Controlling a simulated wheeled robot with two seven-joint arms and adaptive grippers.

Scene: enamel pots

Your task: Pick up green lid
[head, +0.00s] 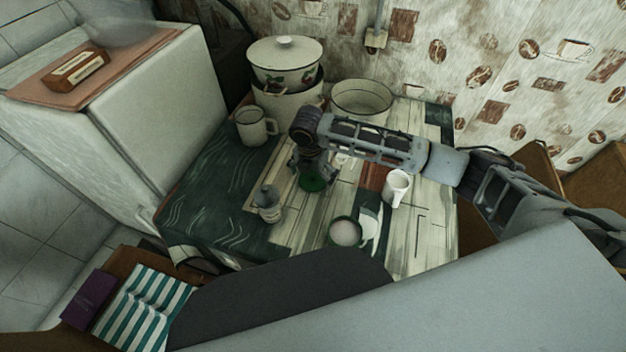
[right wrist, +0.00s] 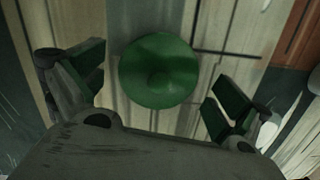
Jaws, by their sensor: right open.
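The green lid (right wrist: 158,70) is round with a small knob at its middle and lies flat on the table. In the head view the lid (head: 313,184) shows only in part below my right gripper (head: 311,172), which hides the rest. In the right wrist view my right gripper (right wrist: 157,97) is open, its two green-padded fingers apart on either side of the lid's near edge. Nothing is between the fingers, and the lid appears just ahead of them. My left gripper is not in view.
A white lidded pot (head: 285,62), an open bowl-like pot (head: 362,98) and a mug (head: 254,126) stand at the back. A white mug (head: 397,187), a small cup (head: 345,232) and a grey jar-like object (head: 268,203) stand nearer. The table's left part (head: 205,205) is clear.

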